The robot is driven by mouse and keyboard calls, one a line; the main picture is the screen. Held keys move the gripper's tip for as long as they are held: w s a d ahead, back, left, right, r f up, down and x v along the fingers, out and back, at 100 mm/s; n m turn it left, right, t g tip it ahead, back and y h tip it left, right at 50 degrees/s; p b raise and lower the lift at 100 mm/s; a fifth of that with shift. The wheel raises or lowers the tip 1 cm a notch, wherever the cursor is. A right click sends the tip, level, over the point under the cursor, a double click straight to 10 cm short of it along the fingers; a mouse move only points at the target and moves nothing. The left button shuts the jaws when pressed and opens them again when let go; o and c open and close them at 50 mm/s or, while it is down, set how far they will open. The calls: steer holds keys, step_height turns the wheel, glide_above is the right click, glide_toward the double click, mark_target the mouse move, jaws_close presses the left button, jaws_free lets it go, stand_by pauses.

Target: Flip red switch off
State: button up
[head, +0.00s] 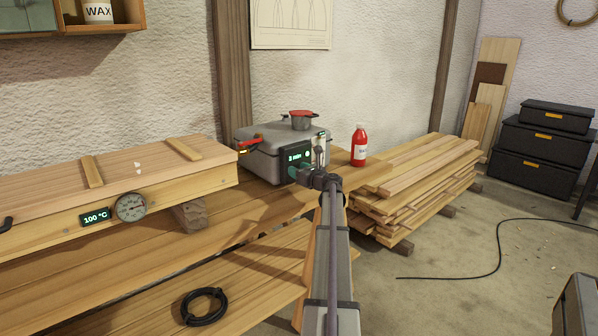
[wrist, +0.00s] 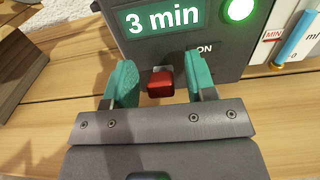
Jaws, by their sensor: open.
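The red switch (wrist: 160,83) is on the front of a dark control panel (wrist: 170,45), under a "3 min" display and a lit green lamp (wrist: 239,9). An "ON" label is printed to the upper right of the switch. The panel (head: 296,156) is on the front of a grey box (head: 262,153) on the bench in the head view. My gripper (wrist: 159,66) is open, its teal fingers to the left and right of the switch with gaps showing. In the head view my gripper (head: 301,174) is at the panel's lower edge and the switch is hidden.
A red bottle (head: 359,146) and a plank stack (head: 418,185) stand to the right. A long wooden box (head: 130,184) with a dial reading 100 °C stands to the left. A black cable coil (head: 204,306) lies on lower boards.

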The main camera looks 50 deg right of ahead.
steer(key=c, duration=0.9)
steer(key=f+t+b, duration=0.1)
steer(key=b, duration=0.2)
steer(key=shift+s+f+b, duration=0.1)
steer(key=shift+f+b, duration=0.2)
steer(key=shift+f, duration=0.05)
steer(key=shift+s+f+t+b, duration=0.1)
steer(key=shift+f+t+b, duration=0.2)
steer(key=shift+t+b, duration=0.65)
steer(key=shift+a+t+h+b, duration=0.1)
steer(key=shift+t+h+b, duration=0.2)
steer(key=shift+b, duration=0.6)
steer(key=shift+s+r+t+b, duration=0.1)
steer(key=shift+r+t+b, duration=0.15)
steer(key=shift+t+b, duration=0.15)
steer(key=shift+r, duration=0.15)
steer(key=o, duration=0.9)
